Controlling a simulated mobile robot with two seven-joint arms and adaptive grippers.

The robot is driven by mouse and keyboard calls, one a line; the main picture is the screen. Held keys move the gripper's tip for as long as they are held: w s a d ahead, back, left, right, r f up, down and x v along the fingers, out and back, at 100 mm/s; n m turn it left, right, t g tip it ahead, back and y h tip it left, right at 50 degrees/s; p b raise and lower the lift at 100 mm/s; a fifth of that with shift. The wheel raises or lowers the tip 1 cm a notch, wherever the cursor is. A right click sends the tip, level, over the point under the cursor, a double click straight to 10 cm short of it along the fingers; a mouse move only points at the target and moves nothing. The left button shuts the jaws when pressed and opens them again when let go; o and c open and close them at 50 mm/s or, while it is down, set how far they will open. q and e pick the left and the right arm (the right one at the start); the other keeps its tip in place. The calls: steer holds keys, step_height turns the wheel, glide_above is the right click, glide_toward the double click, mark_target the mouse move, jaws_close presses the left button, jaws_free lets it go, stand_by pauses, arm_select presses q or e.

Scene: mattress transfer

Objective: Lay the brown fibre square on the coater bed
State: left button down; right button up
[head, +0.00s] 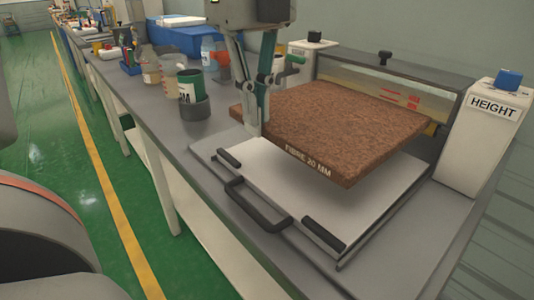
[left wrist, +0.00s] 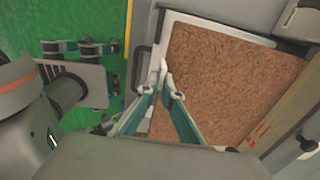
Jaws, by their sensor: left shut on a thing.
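The brown fibre square (head: 335,120) is a thick slab marked "FIBRE 20 MM" on its near edge. My left gripper (head: 257,128) is shut on its left edge, fingers pointing down. The slab is held roughly flat above the white coater bed (head: 290,210), with a gap and shadow under its near edge. Its far part reaches toward the machine's cross-beam. In the left wrist view the slab (left wrist: 225,85) covers most of the bed, and my left gripper (left wrist: 170,92) is at its edge. My right gripper (left wrist: 117,78) shows there, open and empty over the green floor.
The bed has a dark handle (head: 256,207) in front and two dark pads. White posts, one marked "HEIGHT" (head: 486,120), flank the cross-beam (head: 385,80). A dark holder with a green-labelled can (head: 191,88) and bottles stand left on the bench.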

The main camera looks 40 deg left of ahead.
mark_target(257, 136)
arm_select(q)
step_height(257, 136, down, 2)
steer(key=shift+f, duration=0.7)
steer(key=shift+f+b, duration=0.4)
steer(key=shift+f, duration=0.1)
step_height(257, 136, down, 3)
steer(key=shift+r+b, duration=0.1)
steer(key=shift+b, duration=0.25)
steer(key=shift+w+f, duration=0.1)
steer(key=shift+f, duration=0.2)
steer(key=shift+r, duration=0.15)
arm_select(e)
steer(key=shift+a+r+m+y, duration=0.15)
steer(key=shift+a+m, duration=0.2)
steer(key=shift+a, duration=0.2)
steer(key=shift+a+r+m+y, duration=0.15)
steer(key=shift+a+m, duration=0.2)
steer(key=shift+a, duration=0.15)
